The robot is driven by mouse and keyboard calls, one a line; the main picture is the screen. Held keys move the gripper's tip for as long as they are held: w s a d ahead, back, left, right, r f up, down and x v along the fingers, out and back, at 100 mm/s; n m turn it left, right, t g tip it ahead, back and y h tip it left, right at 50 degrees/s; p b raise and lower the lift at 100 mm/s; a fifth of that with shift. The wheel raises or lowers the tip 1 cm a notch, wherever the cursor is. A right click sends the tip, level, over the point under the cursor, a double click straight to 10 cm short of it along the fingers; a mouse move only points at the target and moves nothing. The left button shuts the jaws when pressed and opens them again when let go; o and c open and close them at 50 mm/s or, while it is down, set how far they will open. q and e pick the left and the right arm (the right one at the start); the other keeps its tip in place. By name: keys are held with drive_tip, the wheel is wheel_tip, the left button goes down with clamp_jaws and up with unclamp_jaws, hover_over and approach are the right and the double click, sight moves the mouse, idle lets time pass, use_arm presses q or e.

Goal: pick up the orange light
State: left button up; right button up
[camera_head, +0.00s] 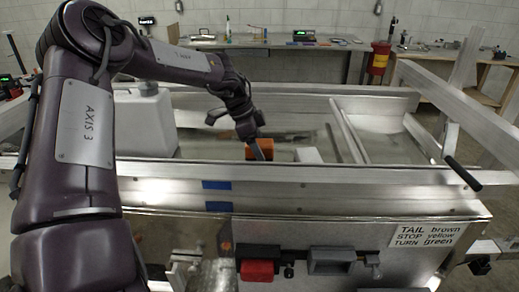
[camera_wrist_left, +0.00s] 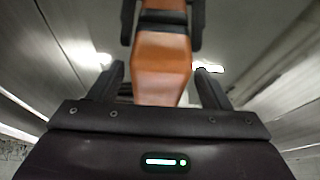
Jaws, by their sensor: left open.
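The orange light (camera_head: 260,150) is inside the aluminium trailer (camera_head: 330,176), just behind its near rail, partly covered by my left gripper. In the left wrist view the orange light (camera_wrist_left: 162,65) lies between the two fingers, with a dark part across its upper end. My left gripper (camera_head: 243,136) is open and reaches down at the light from above. Gaps show between the orange body and the fingers in the wrist view, and I cannot tell whether a finger touches it. My right gripper is not in view.
A pale box-like container (camera_head: 145,122) stands left of the light. A small white block (camera_head: 307,155) is just right of it. Trailer rails surround the area, and a black handle (camera_head: 463,173) sticks up at right. A red tail light (camera_head: 258,270) is on the near face. Workbenches (camera_head: 270,42) stand behind.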

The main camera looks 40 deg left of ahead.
use_arm(q)
drive_tip(key=shift+w+d+f, duration=0.1)
drive_tip(key=shift+f, duration=0.1)
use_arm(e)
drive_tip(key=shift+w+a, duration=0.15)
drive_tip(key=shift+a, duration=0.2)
use_arm(q)
drive_tip(key=shift+c, duration=0.9)
drive_tip(key=c, duration=1)
drive_tip(key=shift+o, duration=0.2)
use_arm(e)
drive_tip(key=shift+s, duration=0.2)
use_arm(q)
drive_tip(key=shift+r, duration=0.1)
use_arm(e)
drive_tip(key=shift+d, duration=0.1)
